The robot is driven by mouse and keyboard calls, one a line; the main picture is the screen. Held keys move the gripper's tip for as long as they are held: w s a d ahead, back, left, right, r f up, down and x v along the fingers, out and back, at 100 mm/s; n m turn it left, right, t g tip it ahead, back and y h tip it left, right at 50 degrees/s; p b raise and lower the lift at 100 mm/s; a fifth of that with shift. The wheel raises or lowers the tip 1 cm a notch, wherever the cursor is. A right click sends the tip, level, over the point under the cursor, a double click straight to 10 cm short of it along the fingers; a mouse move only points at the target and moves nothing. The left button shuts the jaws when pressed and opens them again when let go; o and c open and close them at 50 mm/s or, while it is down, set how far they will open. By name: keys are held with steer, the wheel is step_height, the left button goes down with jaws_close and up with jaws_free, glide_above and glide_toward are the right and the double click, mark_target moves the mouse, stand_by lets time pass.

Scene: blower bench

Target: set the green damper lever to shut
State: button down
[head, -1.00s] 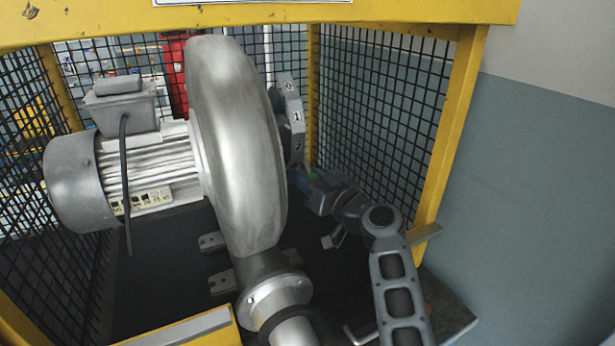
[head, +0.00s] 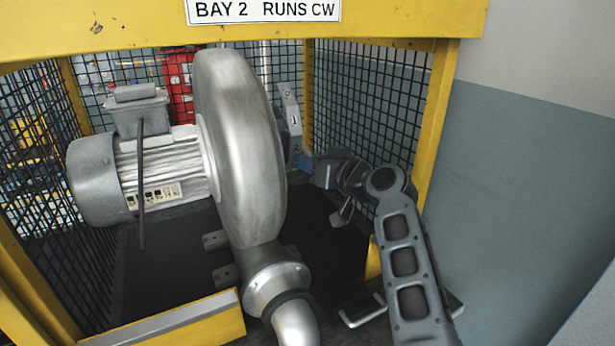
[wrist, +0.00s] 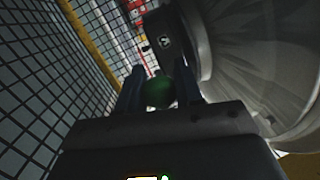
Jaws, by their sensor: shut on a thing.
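The damper lever's green knob (wrist: 158,92) shows in the wrist view between the two fingers of my gripper (wrist: 159,88), which is shut on it. In the head view my gripper (head: 305,163) is beside the lower end of a grey marked plate (head: 291,112), right of the blower housing (head: 240,145). The knob is hidden there. The plate carries small white labels, too small to read surely. Part of it, with one label, also shows in the wrist view (wrist: 165,42). The lever's arm cannot be made out.
Black mesh walls (head: 375,100) in a yellow frame enclose the blower, close to my arm on the right. The motor (head: 150,170) is on the left. The outlet pipe (head: 292,318) points to the front. A metal handle (head: 362,310) lies low in front, near my arm.

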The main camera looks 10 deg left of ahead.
steer(key=shift+g+h, duration=0.4)
steer(key=shift+g, duration=0.2)
steer(key=r+p, duration=0.1)
steer(key=r, duration=0.3)
steer(key=r+p, duration=0.2)
steer(key=r, duration=0.2)
steer(key=shift+s+d+r, duration=0.15)
steer(key=shift+s, duration=0.05)
step_height(320, 180, up, 5)
steer(key=w+a, duration=0.1)
steer(key=w, duration=0.1)
steer(key=shift+a+r, duration=0.2)
steer(key=shift+a, duration=0.15)
steer(key=shift+w, duration=0.1)
steer(key=shift+f, duration=0.1)
steer(key=c, duration=1.1)
jaws_free()
steer(key=shift+o, duration=0.2)
